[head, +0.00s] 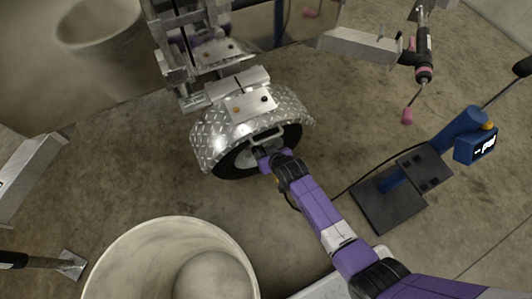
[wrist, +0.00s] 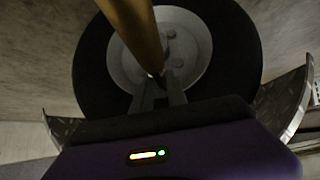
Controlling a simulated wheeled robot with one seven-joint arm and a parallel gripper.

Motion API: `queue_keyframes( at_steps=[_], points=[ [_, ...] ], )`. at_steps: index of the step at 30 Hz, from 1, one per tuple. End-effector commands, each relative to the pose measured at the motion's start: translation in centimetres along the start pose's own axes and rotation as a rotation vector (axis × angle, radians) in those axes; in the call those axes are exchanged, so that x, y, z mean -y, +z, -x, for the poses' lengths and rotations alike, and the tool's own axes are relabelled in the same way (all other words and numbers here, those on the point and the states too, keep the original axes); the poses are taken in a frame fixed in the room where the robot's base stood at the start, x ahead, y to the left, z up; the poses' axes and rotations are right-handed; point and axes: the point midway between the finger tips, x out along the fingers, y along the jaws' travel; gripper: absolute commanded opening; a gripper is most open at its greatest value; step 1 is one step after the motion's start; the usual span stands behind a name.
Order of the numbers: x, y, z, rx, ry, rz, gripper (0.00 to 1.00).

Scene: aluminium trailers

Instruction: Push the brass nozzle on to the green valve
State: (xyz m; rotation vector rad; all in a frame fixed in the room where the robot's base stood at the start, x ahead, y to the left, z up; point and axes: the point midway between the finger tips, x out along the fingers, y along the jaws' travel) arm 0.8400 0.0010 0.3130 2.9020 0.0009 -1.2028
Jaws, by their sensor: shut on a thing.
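My gripper (head: 266,148) is at the face of the trailer wheel (head: 232,165), under the diamond-plate fender. In the wrist view, the fingers (wrist: 160,84) are closed around the narrow end of the brass nozzle (wrist: 136,28). The nozzle slants up and left out of the top of that view. The wheel's grey hub (wrist: 188,45) and black tyre (wrist: 232,45) fill the background close behind. I cannot make out the green valve in either view. The nozzle cannot be told apart in the head view, where my arm covers part of the wheel.
A blue pump (head: 468,138) with a lit display stands at the right, and a thin black hose runs from it towards my gripper. Its dark base plate (head: 388,208) lies on the floor. A pale bucket (head: 112,262) is at the bottom; the fender (head: 212,132) overhangs the wheel.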

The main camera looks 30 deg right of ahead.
Motion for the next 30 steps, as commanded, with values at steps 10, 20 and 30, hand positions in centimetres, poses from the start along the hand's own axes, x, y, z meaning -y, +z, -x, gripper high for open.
queue_keyframes(
  at_steps=[10,20,30],
  points=[
    [0.0,-0.6,-0.5,-0.002,0.0,0.0,0.26],
    [0.0,-0.5,-0.5,0.0,0.0,0.0,0.44],
    [0.0,-0.7,3.2,0.001,0.0,0.001,0.44]
  ],
)
